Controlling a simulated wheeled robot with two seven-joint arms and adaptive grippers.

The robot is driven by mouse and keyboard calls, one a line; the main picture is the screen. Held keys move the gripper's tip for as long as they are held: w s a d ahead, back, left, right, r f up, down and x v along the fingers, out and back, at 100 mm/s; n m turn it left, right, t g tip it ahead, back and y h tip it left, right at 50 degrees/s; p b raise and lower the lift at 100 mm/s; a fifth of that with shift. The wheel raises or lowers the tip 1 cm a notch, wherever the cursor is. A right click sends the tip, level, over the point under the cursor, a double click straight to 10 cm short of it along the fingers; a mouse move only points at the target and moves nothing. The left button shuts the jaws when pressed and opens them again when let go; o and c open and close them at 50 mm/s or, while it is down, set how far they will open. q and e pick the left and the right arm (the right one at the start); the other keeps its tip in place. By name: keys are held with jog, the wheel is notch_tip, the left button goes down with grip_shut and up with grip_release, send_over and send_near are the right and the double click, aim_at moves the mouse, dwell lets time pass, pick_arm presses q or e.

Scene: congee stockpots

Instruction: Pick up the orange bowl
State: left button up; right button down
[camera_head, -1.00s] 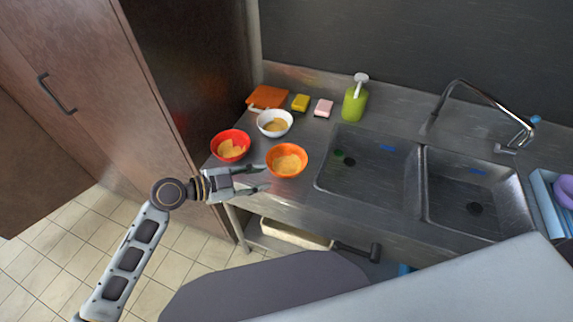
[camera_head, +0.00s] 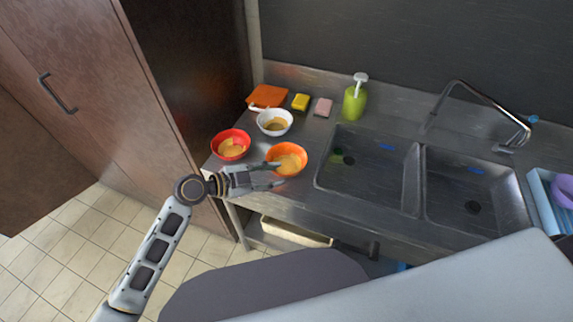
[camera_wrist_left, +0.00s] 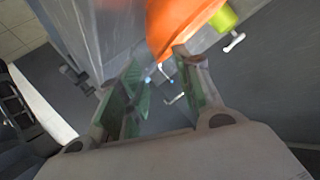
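The orange bowl (camera_head: 292,149) stands upright on the steel counter left of the sinks, with yellowish food inside. In the left wrist view the bowl (camera_wrist_left: 180,22) fills the top middle, its edge close to the right-hand finger. My left gripper (camera_head: 279,175) is open at the bowl's near left side, its upper fingertip overlapping the bowl in the head view. The fingers also show apart in the left wrist view (camera_wrist_left: 160,66). I cannot tell whether they touch the bowl or whether its wall is between them. My right gripper is not in view.
A red bowl (camera_head: 231,155) stands just left, and a white bowl (camera_head: 268,115) just behind. An orange item (camera_head: 268,95), yellow sponge (camera_head: 300,102), pink sponge (camera_head: 323,107) and green soap bottle (camera_head: 354,103) line the back. The double sink (camera_head: 421,185) lies right; the counter's front edge is close.

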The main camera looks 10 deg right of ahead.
aim_at(299, 171)
pick_arm(q)
jog(key=shift+p+x, duration=0.55)
jog(key=shift+x, duration=2.2)
grip_shut()
